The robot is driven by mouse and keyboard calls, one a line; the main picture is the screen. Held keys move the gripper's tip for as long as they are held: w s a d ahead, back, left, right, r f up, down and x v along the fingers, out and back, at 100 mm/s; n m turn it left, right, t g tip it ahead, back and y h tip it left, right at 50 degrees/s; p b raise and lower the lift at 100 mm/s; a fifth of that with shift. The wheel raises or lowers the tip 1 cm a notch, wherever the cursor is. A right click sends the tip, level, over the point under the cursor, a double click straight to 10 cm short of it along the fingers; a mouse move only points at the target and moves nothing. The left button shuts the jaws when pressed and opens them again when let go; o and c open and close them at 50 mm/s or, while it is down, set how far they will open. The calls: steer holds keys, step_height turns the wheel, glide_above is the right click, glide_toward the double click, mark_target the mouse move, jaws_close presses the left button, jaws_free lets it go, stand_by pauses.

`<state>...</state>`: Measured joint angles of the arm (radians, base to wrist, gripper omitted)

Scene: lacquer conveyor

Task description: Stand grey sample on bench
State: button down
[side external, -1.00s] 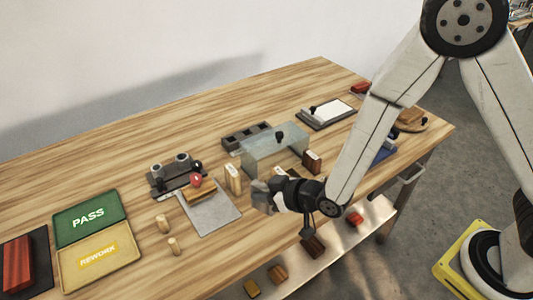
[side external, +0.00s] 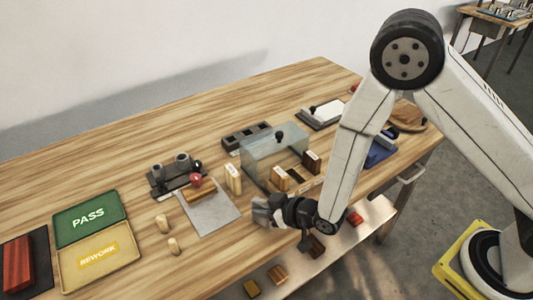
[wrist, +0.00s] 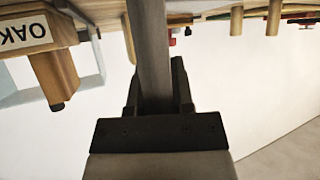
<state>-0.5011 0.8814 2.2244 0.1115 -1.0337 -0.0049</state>
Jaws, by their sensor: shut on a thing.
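The grey sample (wrist: 150,45) is a long grey bar in the wrist view. It runs up from between my gripper's dark fingers (wrist: 158,95) to the top edge of the picture. My gripper is shut on it. In the side external view my gripper (side external: 265,211) is low at the front edge of the wooden bench (side external: 130,165), in front of the clear box. The sample is hard to tell from the fingers there. Whether its end touches the bench cannot be told.
A clear box (side external: 262,150) with wooden blocks beside it stands behind my gripper. A grey plate (side external: 212,214), a pale block (side external: 233,178) and two small pegs (side external: 174,246) lie to the left. Green PASS and yellow REWORK trays (side external: 90,220) are further left.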

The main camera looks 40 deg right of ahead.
steer(key=shift+f, duration=0.45)
steer(key=shift+f, duration=0.15)
steer(key=shift+c, duration=2.4)
jaws_free()
steer(key=shift+s+r, duration=0.1)
steer(key=shift+r, duration=0.1)
steer(key=shift+v, duration=3.65)
